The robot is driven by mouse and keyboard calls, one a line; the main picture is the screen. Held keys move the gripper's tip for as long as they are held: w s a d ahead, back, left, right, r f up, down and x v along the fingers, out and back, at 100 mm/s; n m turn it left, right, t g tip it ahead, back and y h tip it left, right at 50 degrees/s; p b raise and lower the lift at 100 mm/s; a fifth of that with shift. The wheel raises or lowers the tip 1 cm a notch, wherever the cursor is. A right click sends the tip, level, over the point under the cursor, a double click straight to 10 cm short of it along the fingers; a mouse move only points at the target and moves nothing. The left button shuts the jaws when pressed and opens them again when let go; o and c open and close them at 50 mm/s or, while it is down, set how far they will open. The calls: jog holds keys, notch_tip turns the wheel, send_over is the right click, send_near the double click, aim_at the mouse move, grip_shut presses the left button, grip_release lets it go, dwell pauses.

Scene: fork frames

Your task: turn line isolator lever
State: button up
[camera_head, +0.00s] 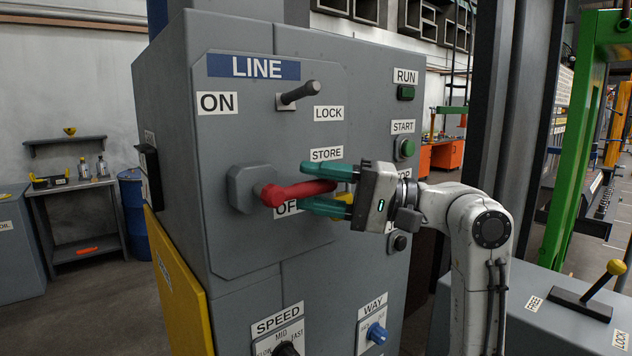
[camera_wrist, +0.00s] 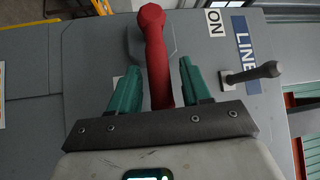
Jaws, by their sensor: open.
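The line isolator lever is a red handle (camera_head: 298,193) on a grey hub (camera_head: 245,189) under the blue LINE sign. It points right, roughly level, just above the OFF label (camera_head: 287,209), which it partly covers. My gripper (camera_head: 318,188) reaches in from the right with its teal fingers open, one above and one below the handle. In the wrist view the red lever (camera_wrist: 156,60) runs between the two fingers (camera_wrist: 160,88), with a gap visible on either side. The far end of the handle is partly hidden by the fingers.
A dark LOCK lever (camera_head: 299,93) sticks out above. RUN (camera_head: 406,92) and START (camera_head: 405,149) buttons are to the right. A yellow part (camera_head: 345,197) shows behind my fingers. SPEED (camera_head: 287,349) and WAY (camera_head: 377,333) knobs are below. A yellow-knobbed lever (camera_head: 600,284) stands at lower right.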

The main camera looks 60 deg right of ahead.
jog(key=shift+w+a, duration=0.1)
jog(key=shift+w, duration=0.05)
grip_shut()
dwell(0.4)
